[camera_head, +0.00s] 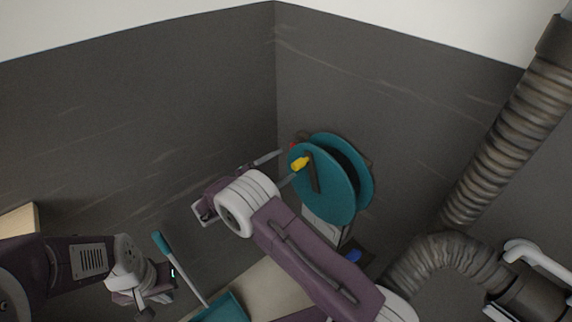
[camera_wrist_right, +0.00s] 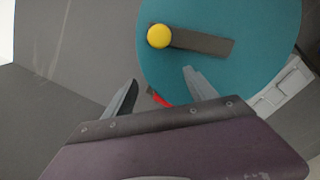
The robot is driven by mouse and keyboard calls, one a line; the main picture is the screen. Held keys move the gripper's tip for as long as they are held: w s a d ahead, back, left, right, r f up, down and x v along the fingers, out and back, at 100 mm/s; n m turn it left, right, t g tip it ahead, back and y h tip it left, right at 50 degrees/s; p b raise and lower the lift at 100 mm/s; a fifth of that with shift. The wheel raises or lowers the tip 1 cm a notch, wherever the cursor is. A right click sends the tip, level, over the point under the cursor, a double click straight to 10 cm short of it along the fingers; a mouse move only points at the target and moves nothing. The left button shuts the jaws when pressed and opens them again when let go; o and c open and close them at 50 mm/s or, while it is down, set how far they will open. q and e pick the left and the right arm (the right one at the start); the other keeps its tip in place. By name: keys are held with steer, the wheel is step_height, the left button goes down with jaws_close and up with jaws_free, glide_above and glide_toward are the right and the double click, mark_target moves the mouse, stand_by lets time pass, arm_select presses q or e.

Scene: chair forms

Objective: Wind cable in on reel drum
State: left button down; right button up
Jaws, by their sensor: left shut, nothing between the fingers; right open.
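The teal reel drum (camera_head: 325,185) stands near the wall corner, with two round flanges. A dark crank arm with a yellow knob (camera_head: 300,163) is on its near face; the yellow knob also shows in the right wrist view (camera_wrist_right: 159,36). My right gripper (camera_head: 286,163) is open beside the drum, close to the knob. In the right wrist view its fingers (camera_wrist_right: 160,77) are apart, with the knob beyond the tips. A small red part (camera_wrist_right: 159,99) shows behind the fingers. My left gripper (camera_head: 148,298) is shut and empty at lower left. I cannot make out a cable.
A teal scoop-like thing (camera_head: 222,308) with a long handle is at the bottom. A ribbed duct (camera_head: 500,140) runs down the right side to a bend. A small blue item (camera_head: 353,255) lies below the drum. Dark walls meet behind the drum.

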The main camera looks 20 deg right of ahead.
steer(key=b+v, duration=0.1)
steer(key=v, duration=0.7)
